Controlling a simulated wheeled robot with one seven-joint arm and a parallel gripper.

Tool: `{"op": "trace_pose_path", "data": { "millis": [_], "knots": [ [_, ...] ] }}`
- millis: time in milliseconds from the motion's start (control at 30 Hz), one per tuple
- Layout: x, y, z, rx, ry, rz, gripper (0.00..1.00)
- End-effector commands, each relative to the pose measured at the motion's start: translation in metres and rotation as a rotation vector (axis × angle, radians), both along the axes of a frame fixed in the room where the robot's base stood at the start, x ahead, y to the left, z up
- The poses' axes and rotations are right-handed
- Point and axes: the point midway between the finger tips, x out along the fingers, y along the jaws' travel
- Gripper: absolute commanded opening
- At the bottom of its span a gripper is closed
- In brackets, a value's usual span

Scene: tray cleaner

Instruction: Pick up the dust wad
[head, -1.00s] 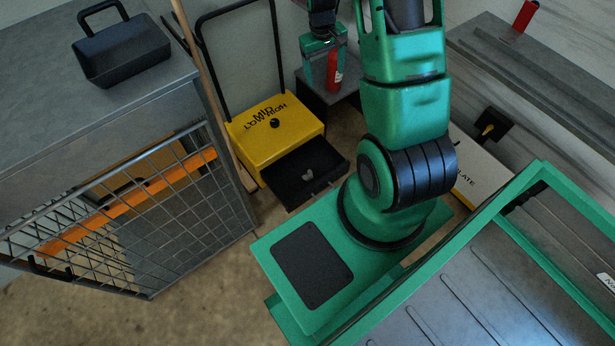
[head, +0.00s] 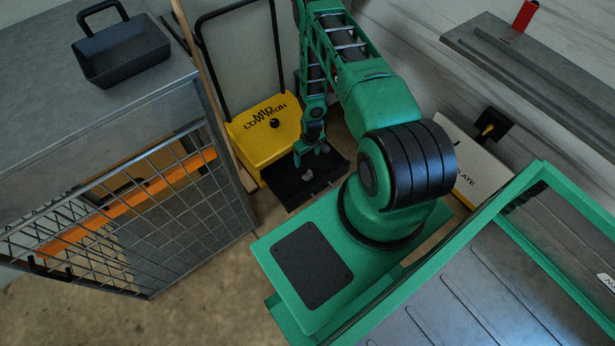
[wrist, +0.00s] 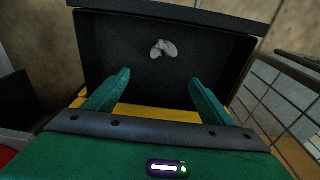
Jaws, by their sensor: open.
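The dust wad (head: 307,175) is a small grey lump lying on the floor of the black open tray (head: 285,193) at the front of the yellow sweeper. In the wrist view the dust wad (wrist: 163,48) lies beyond my fingertips, roughly midway between them. My gripper (head: 312,150) is over the back part of the tray, near the yellow body. Its green fingers (wrist: 155,85) are open and empty in the wrist view, apart from the wad.
The yellow sweeper body (head: 262,135) with its black handle stands behind the tray. A white box (head: 478,170) stands right of my arm.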

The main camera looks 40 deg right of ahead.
Motion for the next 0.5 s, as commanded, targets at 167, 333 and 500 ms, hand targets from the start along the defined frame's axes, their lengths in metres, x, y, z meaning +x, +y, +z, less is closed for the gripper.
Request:
{"op": "trace_pose_path", "data": {
  "millis": [167,333,500],
  "knots": [
    [-0.013,0.010,-0.028,0.011,-0.006,0.005,0.77],
    [-0.013,0.011,-0.048,0.012,-0.008,0.006,0.77],
    [-0.010,0.011,-0.072,0.011,-0.009,0.006,0.77]
  ]
}}
